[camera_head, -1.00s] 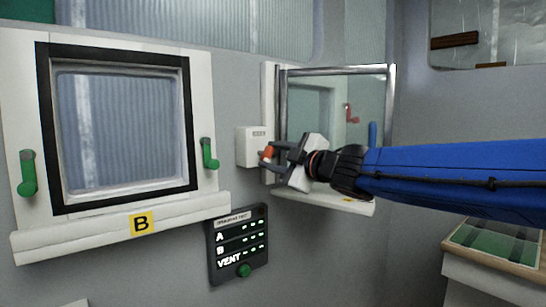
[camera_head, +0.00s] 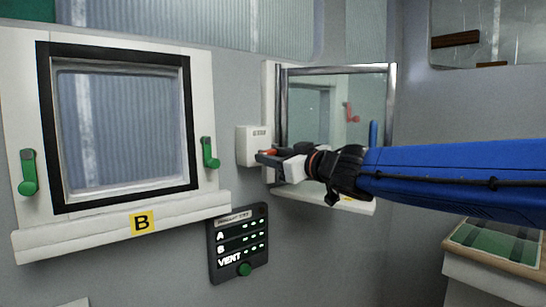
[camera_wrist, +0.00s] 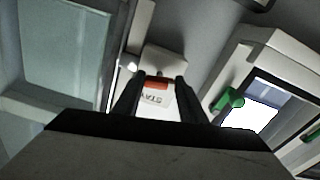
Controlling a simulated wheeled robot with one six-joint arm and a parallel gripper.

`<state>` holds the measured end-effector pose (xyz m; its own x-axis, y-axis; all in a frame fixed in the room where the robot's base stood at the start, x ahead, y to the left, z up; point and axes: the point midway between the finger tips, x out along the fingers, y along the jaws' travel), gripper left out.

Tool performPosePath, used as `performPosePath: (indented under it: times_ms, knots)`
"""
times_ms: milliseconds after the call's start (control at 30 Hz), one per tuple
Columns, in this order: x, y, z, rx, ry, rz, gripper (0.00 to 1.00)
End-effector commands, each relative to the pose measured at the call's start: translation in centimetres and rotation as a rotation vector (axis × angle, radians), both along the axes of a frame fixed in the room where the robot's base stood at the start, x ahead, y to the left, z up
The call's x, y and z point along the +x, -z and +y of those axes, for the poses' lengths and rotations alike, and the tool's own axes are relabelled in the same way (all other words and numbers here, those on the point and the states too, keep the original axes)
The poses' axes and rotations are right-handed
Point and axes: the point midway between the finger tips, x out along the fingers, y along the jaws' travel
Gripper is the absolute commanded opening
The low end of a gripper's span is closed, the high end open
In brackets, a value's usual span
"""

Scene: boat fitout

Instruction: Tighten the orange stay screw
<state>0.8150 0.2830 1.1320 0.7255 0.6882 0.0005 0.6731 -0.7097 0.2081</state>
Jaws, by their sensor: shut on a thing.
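The orange stay screw (camera_head: 269,152) is by the left side of the open hatch, at the small white box on the wall. In the wrist view the orange screw (camera_wrist: 157,84) lies between my two fingers, with a white label reading "STAY" beside it. My gripper (camera_head: 266,157) is shut on the screw, and its fingers hide much of it in the head view. The white box (camera_head: 252,147) is just left of the fingers.
The hatch pane (camera_head: 335,110) in its metal frame stands open behind my gripper. Window B (camera_head: 122,130) with green handles (camera_head: 209,153) is at left. A dark panel (camera_head: 238,244) with lit A, B and VENT rows is below. A bench (camera_head: 495,250) is at lower right.

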Motion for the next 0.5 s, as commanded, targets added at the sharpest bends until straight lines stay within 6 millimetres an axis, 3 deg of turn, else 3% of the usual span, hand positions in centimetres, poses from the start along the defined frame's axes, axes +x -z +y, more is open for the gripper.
performPosePath:
  times_ms: [500]
  knots:
    - [0.02, 0.33, 0.01, 0.048, 0.001, 0.052, 0.15]
